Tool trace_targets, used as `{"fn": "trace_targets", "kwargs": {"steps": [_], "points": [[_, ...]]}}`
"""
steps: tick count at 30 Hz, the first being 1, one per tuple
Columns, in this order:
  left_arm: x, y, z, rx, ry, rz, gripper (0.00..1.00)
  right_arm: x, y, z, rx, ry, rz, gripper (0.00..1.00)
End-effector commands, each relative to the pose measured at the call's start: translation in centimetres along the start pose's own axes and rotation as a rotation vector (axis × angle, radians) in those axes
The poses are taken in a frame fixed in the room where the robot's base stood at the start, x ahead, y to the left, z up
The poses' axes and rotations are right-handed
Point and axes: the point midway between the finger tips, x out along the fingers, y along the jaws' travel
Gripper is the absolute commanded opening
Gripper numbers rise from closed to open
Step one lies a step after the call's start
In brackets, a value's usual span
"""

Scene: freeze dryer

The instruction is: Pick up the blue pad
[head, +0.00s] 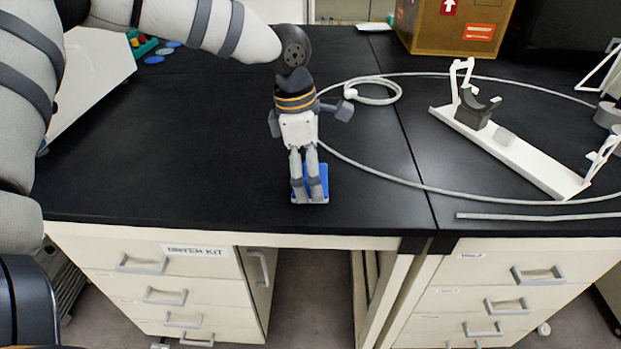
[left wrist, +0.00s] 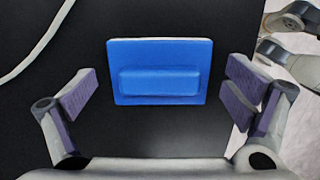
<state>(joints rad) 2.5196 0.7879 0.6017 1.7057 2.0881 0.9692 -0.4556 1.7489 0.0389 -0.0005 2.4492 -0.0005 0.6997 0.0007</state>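The blue pad (head: 297,190) lies on the black bench top near its front edge, partly hidden by my left gripper in the head view. In the left wrist view the blue pad (left wrist: 158,53) shows as a flat rectangle with a raised block on it. My left gripper (head: 309,199) points down over the pad. I cannot tell how far the fingertips are above the bench. My right gripper is not in view.
A grey hose (head: 400,186) curves over the bench to the right of the pad. A white stand with a dark holder (head: 520,152) and a cardboard box (head: 455,30) are farther right and back. The bench left of the pad is clear. Drawers (head: 165,290) are below.

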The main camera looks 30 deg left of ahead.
Motion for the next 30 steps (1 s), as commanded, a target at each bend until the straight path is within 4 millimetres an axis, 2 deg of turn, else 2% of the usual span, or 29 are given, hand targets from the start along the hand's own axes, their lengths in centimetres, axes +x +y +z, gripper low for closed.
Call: {"fn": "trace_targets", "kwargs": {"steps": [1,4,5,7,8,14,17,21,27,30], "points": [[0.0,0.0,0.0,0.000,0.000,0.000,0.77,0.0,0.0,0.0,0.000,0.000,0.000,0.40],[0.0,0.0,0.0,0.000,0.000,0.000,0.55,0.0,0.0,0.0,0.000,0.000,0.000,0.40],[0.0,0.0,0.0,0.000,0.001,0.000,0.51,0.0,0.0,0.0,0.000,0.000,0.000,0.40],[0.0,0.0,0.0,0.000,0.001,-0.001,0.51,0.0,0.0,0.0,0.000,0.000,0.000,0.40],[0.0,0.0,0.0,0.000,0.001,-0.001,0.46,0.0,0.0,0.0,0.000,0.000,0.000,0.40],[0.0,0.0,0.0,-0.001,0.002,-0.002,0.46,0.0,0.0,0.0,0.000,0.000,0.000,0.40],[-0.8,0.0,0.1,-0.001,0.001,-0.001,0.46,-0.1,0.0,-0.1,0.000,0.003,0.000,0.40],[-3.6,0.0,0.6,0.000,-0.003,0.003,0.46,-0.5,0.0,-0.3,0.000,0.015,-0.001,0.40],[-10.1,-4.9,1.1,0.007,-0.012,0.016,0.46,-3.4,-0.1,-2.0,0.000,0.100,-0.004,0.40],[-11.6,-8.2,1.0,0.008,-0.010,0.016,0.46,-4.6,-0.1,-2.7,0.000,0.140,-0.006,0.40]]}}
